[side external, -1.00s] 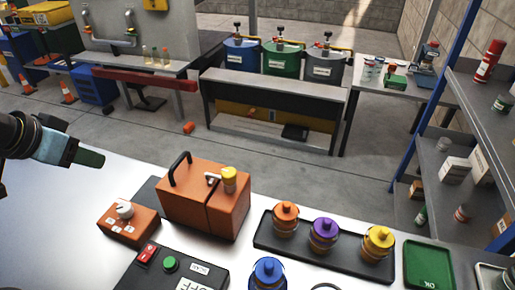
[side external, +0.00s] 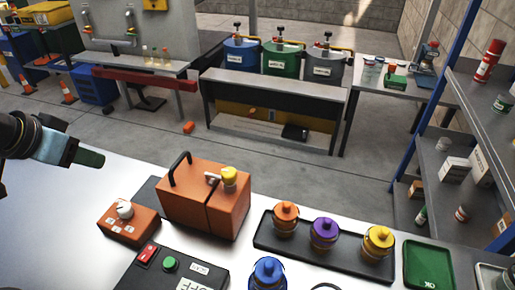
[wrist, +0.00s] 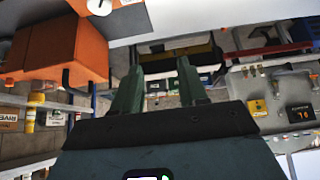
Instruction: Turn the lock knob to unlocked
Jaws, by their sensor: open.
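The lock knob (side external: 124,210) is a white dial on top of a small orange box (side external: 130,232) at the left of the worktop. It has marks on its face, too small to read. A white round part at the top edge of the wrist view (wrist: 100,6) looks like the same knob, partly cut off. My gripper (side external: 92,158) is above the worktop's left side, behind and to the left of the knob, and apart from it. In the wrist view its two green fingers (wrist: 160,85) stand apart with nothing between them.
A larger orange case (side external: 203,205) with a black handle and yellow cap stands right of the knob box. A black panel (side external: 170,275) with red and green switches is in front. A dark tray (side external: 300,248) holds coloured canisters. White worktop is bare left of the box.

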